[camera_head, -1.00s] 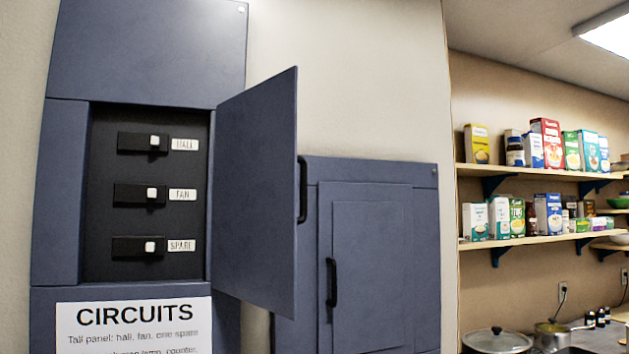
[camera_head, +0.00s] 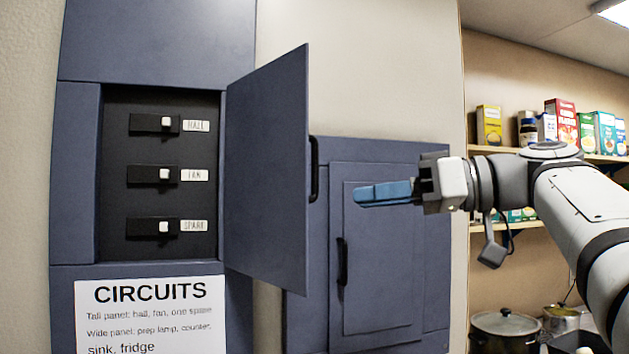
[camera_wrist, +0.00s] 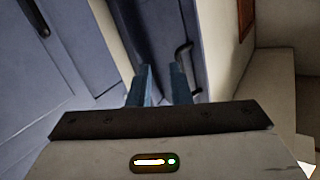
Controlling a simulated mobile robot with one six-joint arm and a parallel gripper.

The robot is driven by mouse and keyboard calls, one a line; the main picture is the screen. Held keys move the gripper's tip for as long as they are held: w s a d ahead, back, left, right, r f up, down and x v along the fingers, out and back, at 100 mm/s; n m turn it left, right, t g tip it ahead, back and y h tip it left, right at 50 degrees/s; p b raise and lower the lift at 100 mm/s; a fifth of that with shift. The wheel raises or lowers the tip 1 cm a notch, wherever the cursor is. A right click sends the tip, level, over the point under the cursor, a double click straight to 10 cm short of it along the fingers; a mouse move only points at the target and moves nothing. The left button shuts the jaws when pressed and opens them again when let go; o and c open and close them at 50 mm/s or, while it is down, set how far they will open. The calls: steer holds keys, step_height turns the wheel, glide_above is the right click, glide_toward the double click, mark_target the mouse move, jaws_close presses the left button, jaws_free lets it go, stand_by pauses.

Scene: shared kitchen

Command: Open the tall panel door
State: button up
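The tall panel door (camera_head: 266,165) is a blue-grey slab standing swung out from the right side of the tall panel (camera_head: 75,175). Its dark bar handle (camera_head: 315,168) shows at its free edge. The open recess shows three switches labelled hall, fan and spare. My gripper (camera_head: 358,195) has blue fingers pointing left, to the right of the door and apart from its handle in the picture. In the wrist view, a gap shows between the fingers (camera_wrist: 162,84), with nothing held. A dark handle (camera_wrist: 183,52) shows beyond them; I cannot tell surely which door it belongs to.
The wide panel (camera_head: 375,260) is to the right, its door shut, with a dark handle (camera_head: 342,262). A CIRCUITS sign (camera_head: 150,318) hangs below the switches. Shelves with food boxes (camera_head: 563,125) and a lidded pot (camera_head: 505,325) stand at the right.

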step_height(320, 180, up, 4)
steer(key=s+n+y, duration=0.1)
steer(key=s+n, duration=0.1)
steer(key=n, duration=0.1)
steer(key=w+a+g+p, duration=0.1)
steer(key=w+a+p, duration=0.1)
steer(key=a, duration=0.4)
steer(key=shift+a+r+n+y, duration=0.3)
steer(key=shift+a+r, duration=0.05)
steer(key=shift+r, duration=0.1)
steer(key=shift+c, duration=0.6)
jaws_close()
